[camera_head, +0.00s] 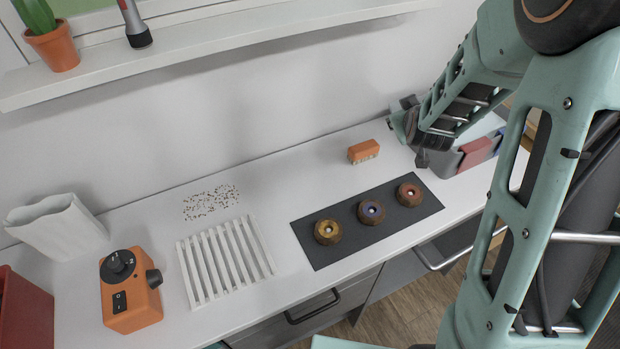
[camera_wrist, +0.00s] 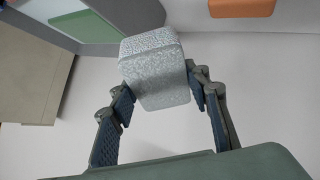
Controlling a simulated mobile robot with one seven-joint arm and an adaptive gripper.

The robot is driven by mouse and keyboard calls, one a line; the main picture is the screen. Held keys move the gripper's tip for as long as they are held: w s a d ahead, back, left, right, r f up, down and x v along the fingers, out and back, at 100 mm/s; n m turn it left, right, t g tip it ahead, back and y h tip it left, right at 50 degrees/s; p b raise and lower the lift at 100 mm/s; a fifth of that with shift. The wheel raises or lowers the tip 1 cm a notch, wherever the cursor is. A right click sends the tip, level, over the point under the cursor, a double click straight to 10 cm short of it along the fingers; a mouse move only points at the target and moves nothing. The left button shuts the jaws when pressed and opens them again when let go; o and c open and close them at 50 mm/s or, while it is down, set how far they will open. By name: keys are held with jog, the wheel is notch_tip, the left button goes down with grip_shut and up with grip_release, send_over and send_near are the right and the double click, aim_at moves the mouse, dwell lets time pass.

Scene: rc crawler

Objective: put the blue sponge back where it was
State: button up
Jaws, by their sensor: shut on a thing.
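My gripper (camera_wrist: 160,88) is shut on a pale grey, speckled block (camera_wrist: 155,75) with rounded edges, seen between its two fingers in the wrist view. The block looks grey, not blue, and I cannot tell if it is the sponge. In the head view my gripper (camera_head: 408,124) is low over the right part of the counter, beside a grey container (camera_head: 462,162). The block is not clear there. No plainly blue sponge shows in either view.
The grey container, with a red piece (camera_head: 476,152), also shows in the wrist view (camera_wrist: 110,45) with a green piece (camera_wrist: 85,25). An orange brush (camera_head: 363,151) lies left of my gripper. A slatted rack (camera_head: 225,262) lies further left.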

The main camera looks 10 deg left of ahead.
jog(key=s+a+f+n+g+y+b, duration=0.1)
jog(key=s+a+g, duration=0.35)
jog(key=s, duration=0.35)
jog(key=s+a+g+y+b, duration=0.1)
jog(key=s+a+g+y, duration=0.15)
jog(key=s+a, duration=0.35)
jog(key=shift+h, duration=0.35)
jog(key=w+a+f, duration=0.1)
jog(key=a+f, duration=0.2)
jog(key=w+a+f+p, duration=0.1)
jog(key=w+a+f, duration=0.1)
jog(key=a+f, duration=0.1)
jog(key=w+a+f+p, duration=0.1)
jog(key=a+f, duration=0.2)
jog(key=a, duration=0.2)
jog(key=shift+w, duration=0.3)
jog(key=shift+w+a+f+p, duration=0.15)
jog(key=shift+a+f+p, duration=0.25)
jog(key=shift+f, duration=1.6)
jog(key=shift+f+b, duration=0.1)
jog(key=shift+b, duration=0.2)
jog(key=o, duration=1)
